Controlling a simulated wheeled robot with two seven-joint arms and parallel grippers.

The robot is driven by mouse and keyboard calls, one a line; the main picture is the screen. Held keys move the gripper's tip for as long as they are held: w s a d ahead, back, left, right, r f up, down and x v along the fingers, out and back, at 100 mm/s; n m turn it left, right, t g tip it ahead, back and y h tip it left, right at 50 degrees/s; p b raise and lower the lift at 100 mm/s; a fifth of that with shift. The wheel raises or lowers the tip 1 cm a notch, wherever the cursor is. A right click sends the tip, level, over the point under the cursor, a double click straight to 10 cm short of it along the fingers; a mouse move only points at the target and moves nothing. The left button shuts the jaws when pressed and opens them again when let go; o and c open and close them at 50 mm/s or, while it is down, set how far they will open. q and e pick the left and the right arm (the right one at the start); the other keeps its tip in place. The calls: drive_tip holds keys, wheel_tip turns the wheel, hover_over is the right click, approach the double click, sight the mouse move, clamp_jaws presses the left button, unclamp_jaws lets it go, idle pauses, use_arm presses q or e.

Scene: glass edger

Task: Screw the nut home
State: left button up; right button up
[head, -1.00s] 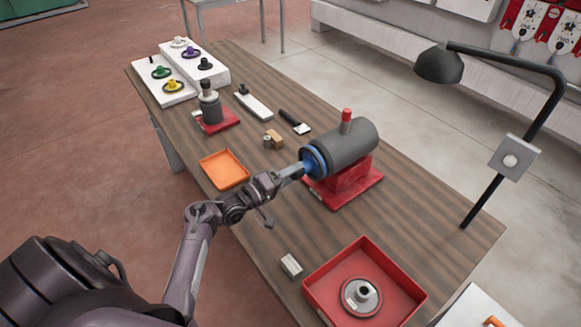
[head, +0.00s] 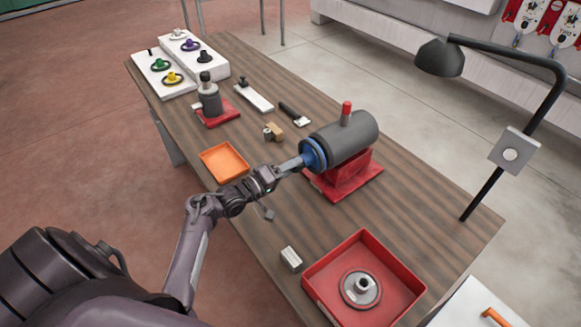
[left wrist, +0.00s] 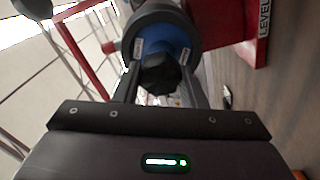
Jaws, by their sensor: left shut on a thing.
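The edger (head: 345,140) is a grey cylinder on a red base, with a red knob on top. A blue wheel (head: 313,155) sits on its near left end, and it also shows in the left wrist view (left wrist: 185,38). My left gripper (head: 297,163) reaches the wheel's face. In the left wrist view, its two fingers (left wrist: 160,82) are shut on a dark nut (left wrist: 162,74) at the wheel's centre. The nut's thread and its seat against the wheel are hidden. My right gripper is not in view.
A red tray (head: 408,302) with a grey wheel stands near the front right. An orange tray (head: 224,161) lies left of my arm. A lamp (head: 440,58) rises at the right. White blocks (head: 165,85) with coloured wheels stand at the far left.

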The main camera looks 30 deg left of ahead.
use_arm(q)
drive_tip(key=m+b, duration=1.6)
drive_tip(key=m, duration=1.1)
drive_tip(key=o, duration=0.9)
drive_tip(key=shift+o, duration=0.2)
